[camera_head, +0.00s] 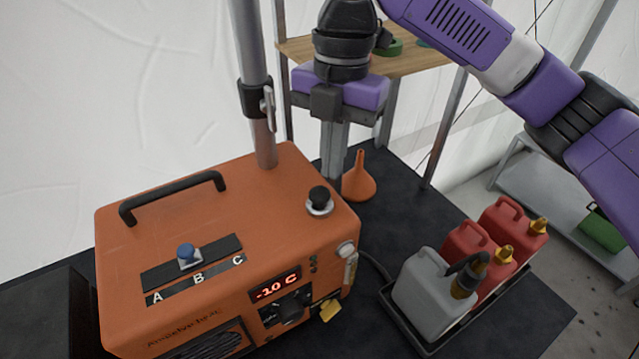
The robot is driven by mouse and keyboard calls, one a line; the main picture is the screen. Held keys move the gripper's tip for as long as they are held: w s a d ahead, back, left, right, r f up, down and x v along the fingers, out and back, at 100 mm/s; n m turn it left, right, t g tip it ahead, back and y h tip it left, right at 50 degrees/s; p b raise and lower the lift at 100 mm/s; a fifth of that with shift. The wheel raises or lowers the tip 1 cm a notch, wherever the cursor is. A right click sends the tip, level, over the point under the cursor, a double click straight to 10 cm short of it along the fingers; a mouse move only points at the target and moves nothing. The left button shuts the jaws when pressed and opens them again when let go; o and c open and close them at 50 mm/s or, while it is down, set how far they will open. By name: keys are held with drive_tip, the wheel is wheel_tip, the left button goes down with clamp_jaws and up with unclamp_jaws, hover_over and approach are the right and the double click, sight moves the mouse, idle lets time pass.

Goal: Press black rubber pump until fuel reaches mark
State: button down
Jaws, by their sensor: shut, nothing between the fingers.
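The orange heater unit (230,235) stands on a dark table at the left and centre. A black rubber pump (319,196) on a silver base sits on its top at the right corner. My gripper (333,168) points down near the pump in the picture, slightly above and to its right. It is shut and empty. Its fingertips appear apart from the pump, though the depth is hard to judge. I cannot make out a fuel level or mark.
A metal pole (253,80) rises behind the heater. An orange funnel (359,180) stands right of my gripper. Grey (430,290) and red jerrycans (478,250) stand in a black tray at the right. A blue-knobbed slider (187,254) and a black handle (175,197) are on the heater.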

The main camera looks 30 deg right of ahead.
wheel_tip(320, 180, up, 8)
drive_tip(key=shift+w+d, duration=0.2)
drive_tip(key=shift+d, duration=0.15)
drive_tip(key=shift+f, duration=0.15)
idle(1.5)
